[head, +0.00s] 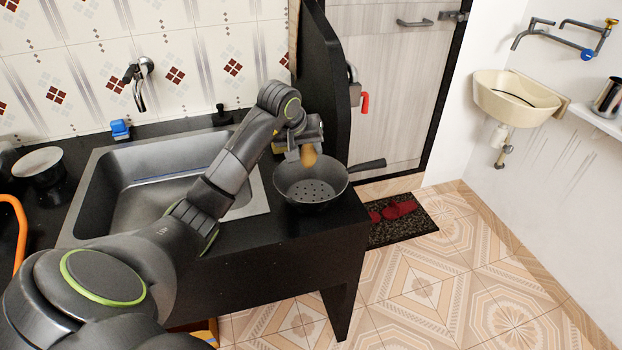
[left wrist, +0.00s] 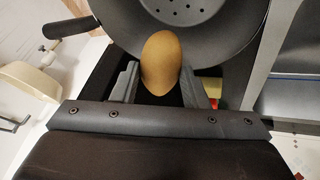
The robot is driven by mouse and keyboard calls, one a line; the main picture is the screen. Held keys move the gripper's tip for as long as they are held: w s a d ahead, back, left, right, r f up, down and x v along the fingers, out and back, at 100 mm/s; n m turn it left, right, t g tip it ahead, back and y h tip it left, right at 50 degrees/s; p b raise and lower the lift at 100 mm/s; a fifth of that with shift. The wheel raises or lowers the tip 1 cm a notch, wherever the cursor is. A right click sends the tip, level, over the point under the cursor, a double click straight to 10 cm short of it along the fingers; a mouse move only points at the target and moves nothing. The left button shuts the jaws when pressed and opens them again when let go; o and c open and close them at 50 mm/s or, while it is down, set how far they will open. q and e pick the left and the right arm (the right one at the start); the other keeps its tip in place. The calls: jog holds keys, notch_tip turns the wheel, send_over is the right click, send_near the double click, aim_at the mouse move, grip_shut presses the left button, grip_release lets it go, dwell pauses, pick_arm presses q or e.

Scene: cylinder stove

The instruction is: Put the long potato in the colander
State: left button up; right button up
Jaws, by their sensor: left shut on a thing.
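The potato (head: 309,157) is brown and oval. It also shows in the left wrist view (left wrist: 160,63), between the two fingers. My left gripper (head: 300,152) is shut on the potato and holds it above the far part of the colander. The colander (head: 318,198) is a dark grey, pan-shaped bowl with holes in its base and a handle pointing right. It stands on the black counter, right of the sink, and its visible inside is empty. In the left wrist view the colander (left wrist: 225,40) lies beyond the potato. My right gripper is not in view.
A steel sink (head: 150,190) is set in the black counter (head: 235,245), left of the colander. A tall black panel (head: 322,90) stands just behind the colander. A blue item (head: 120,130) sits behind the sink. A bowl (head: 38,165) is at the far left.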

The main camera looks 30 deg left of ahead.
aim_at(303, 157)
pick_arm(q)
notch_tip(303, 157, down, 4)
jog(key=shift+a+f+p, duration=0.1)
jog(key=shift+f+p, duration=0.1)
jog(key=shift+p, duration=0.2)
notch_tip(303, 157, down, 4)
jog(key=shift+r+p, duration=0.1)
jog(key=shift+p, duration=0.2)
jog(key=shift+f, duration=0.25)
jog(key=shift+f, duration=0.2)
jog(key=o, duration=0.9)
jog(key=shift+r, duration=0.1)
